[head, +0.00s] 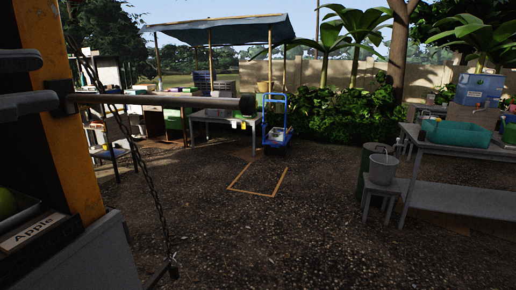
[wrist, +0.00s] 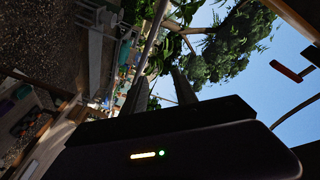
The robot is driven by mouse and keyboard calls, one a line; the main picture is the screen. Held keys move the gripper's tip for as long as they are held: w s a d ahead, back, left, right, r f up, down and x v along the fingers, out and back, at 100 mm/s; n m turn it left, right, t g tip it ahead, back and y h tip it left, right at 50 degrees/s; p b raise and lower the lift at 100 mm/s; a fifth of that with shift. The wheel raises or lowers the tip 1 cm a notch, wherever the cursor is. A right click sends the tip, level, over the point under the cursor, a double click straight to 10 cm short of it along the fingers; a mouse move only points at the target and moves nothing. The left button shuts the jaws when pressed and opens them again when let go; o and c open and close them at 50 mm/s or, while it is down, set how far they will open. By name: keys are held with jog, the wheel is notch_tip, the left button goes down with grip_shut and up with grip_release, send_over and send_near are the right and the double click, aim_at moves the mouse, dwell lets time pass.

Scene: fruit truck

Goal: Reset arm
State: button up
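My gripper (wrist: 160,76) shows in the wrist view as two dark fingers standing apart, with nothing between them. The wrist view is tilted, with sky and trees beyond the fingers. In the head view, two dark grey finger-like parts, which look like my gripper (head: 50,82), reach in from the left edge in front of an orange post (head: 70,150). They are apart and hold nothing that I can see. The rest of my arm is out of the head view.
A horizontal pole (head: 160,100) and a hanging chain (head: 150,185) are close by the post. An apple crate labelled "Apple" (head: 32,232) is at lower left. A blue hand truck (head: 276,125) and a grey table (head: 450,152) stand farther off. The ground between is open.

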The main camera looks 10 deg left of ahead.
jog(key=w+a+f+n+t+y, duration=0.2)
jog(key=w+a+f+n+y, duration=0.1)
jog(key=w+f+n+y, duration=0.35)
jog(key=w+a+f+n+t+y, duration=0.1)
jog(key=w+a+f+n+y, duration=0.1)
jog(key=w+f+n+y, duration=0.45)
jog(key=s+d+f+n+g+y+p, duration=0.1)
jog(key=d+f+n+y, duration=0.1)
jog(key=d+f+n, duration=0.6)
jog(key=s+d+f+n+g+y+p, duration=0.1)
jog(key=d+f+n+y, duration=0.15)
jog(key=f, duration=0.95)
jog(key=s+d+f, duration=0.3)
jog(key=s+d, duration=0.1)
jog(key=d, duration=0.4)
jog(key=s+d+f+p, duration=0.1)
jog(key=s+d+f, duration=0.15)
jog(key=d, duration=0.45)
jog(key=s+d+f, duration=0.2)
jog(key=s+d, duration=0.2)
jog(key=d, duration=0.4)
jog(key=s+d+f+m+g+h+p, duration=0.2)
jog(key=s+d+m+h, duration=0.6)
jog(key=s+d, duration=1.2)
jog(key=shift+s+d+f+g+h, duration=0.25)
jog(key=shift+s+f+h, duration=0.4)
jog(key=shift+h, duration=0.4)
